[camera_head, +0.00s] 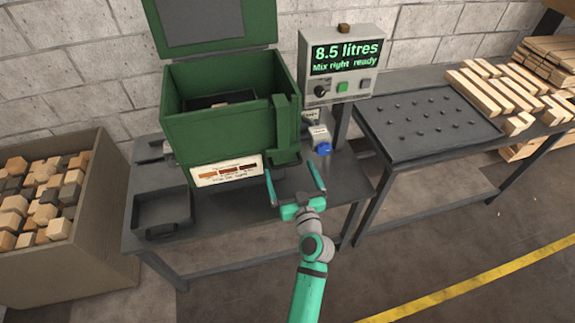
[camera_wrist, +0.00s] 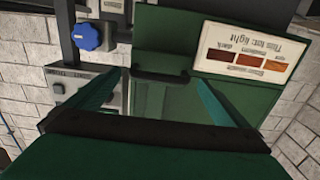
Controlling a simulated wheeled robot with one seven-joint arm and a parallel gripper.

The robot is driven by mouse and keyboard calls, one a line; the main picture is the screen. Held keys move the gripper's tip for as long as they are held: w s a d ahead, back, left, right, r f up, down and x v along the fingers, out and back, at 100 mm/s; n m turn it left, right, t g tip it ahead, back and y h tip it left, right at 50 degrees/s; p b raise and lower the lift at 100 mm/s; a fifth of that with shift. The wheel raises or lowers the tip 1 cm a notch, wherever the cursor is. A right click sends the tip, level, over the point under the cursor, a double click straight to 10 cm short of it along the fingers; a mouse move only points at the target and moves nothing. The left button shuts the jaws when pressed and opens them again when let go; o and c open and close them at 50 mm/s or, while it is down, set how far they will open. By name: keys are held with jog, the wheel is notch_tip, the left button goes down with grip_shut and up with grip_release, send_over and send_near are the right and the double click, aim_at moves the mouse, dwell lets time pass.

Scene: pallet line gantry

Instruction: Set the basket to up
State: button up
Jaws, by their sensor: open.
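A green tank (camera_head: 225,137) stands on the dark bench with its lid (camera_head: 205,22) raised. A dark basket (camera_head: 215,101) sits low inside it, mostly hidden by the walls, with a pale piece showing in it. A green upright housing (camera_head: 287,130) is on the tank's front right. In the wrist view, a dark bar handle (camera_wrist: 160,76) on a green face lies between the fingertips; whether it belongs to the basket I cannot tell. My gripper (camera_head: 293,172) is open in front of the housing; the wrist view also shows its spread fingers (camera_wrist: 161,88). No grip shows.
A display box (camera_head: 340,62) reads "8.5 litres, Mix right ready". A blue knob (camera_head: 323,149) is right of the tank. A dark tray (camera_head: 163,208) is at left. A crate of blocks (camera_head: 62,262) stands far left. A pegged table (camera_head: 430,120) with timber is at right.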

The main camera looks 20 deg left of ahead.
aim_at(287, 164)
jog(key=shift+x, duration=1.75)
